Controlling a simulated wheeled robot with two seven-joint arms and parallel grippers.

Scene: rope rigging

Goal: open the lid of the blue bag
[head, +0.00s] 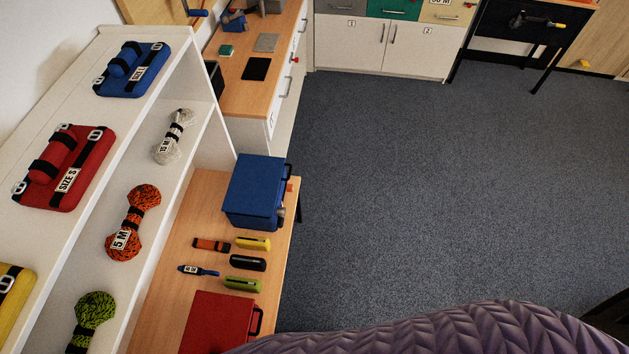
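Two blue things could be the blue bag. A blue box-like bag (255,191) stands on the wooden bench, its top flat and closed. A dark handle or strap and small fittings show on its right side. A flatter blue pack (133,69) with black straps and a white size label lies on top of the white shelf. Neither of my grippers is in view, and nothing touches either blue thing.
Several small tools, such as a yellow one (253,243), lie in front of the blue box-like bag. A red case (219,325) is nearer. The white shelf (200,75) holds rope bundles on the left. The grey floor (430,190) is clear. A purple ribbed surface crosses the bottom.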

